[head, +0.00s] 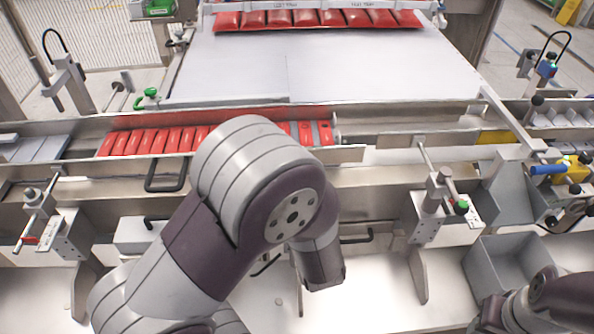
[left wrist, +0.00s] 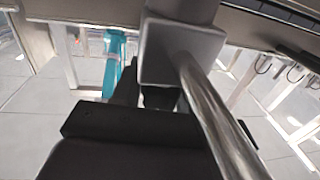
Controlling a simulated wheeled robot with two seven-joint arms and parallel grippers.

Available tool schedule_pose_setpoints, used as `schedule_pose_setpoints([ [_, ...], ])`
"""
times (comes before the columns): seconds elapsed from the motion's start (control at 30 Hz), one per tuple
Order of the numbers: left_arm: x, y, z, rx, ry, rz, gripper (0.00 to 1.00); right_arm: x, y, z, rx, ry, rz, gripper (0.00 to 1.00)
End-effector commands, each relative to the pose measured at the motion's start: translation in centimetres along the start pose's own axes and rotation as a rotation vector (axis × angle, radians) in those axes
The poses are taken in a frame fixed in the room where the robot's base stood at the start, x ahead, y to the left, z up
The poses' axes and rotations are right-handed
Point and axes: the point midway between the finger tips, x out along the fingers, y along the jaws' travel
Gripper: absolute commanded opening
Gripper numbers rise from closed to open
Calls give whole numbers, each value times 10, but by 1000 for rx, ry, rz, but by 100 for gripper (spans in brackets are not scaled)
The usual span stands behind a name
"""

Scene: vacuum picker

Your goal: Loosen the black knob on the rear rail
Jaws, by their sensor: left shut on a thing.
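In the left wrist view, my black left gripper (left wrist: 156,94) is up against the underside of a grey metal block (left wrist: 176,48). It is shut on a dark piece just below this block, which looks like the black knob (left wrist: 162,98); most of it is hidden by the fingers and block. A shiny round rod (left wrist: 215,118) runs from the block toward the lower right, past the gripper. In the head view, my left arm covers the middle of the machine and its gripper is hidden. My right arm shows at the lower right, its gripper out of frame.
Red packs (head: 150,142) lie in a row on the conveyor, behind my left arm. Clamp brackets stand at left (head: 45,215) and right (head: 435,205) of the arm. A grey open bin (head: 510,262) sits at the right. A wide pale plate (head: 240,70) lies behind.

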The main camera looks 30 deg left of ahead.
Motion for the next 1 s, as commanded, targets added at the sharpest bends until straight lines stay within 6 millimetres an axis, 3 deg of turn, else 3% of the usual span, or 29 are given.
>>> schedule_pose_setpoints([
  [1.0,-6,-15,-4,-5,5,-932,13,-34,0,-4,0,0,0,43],
])
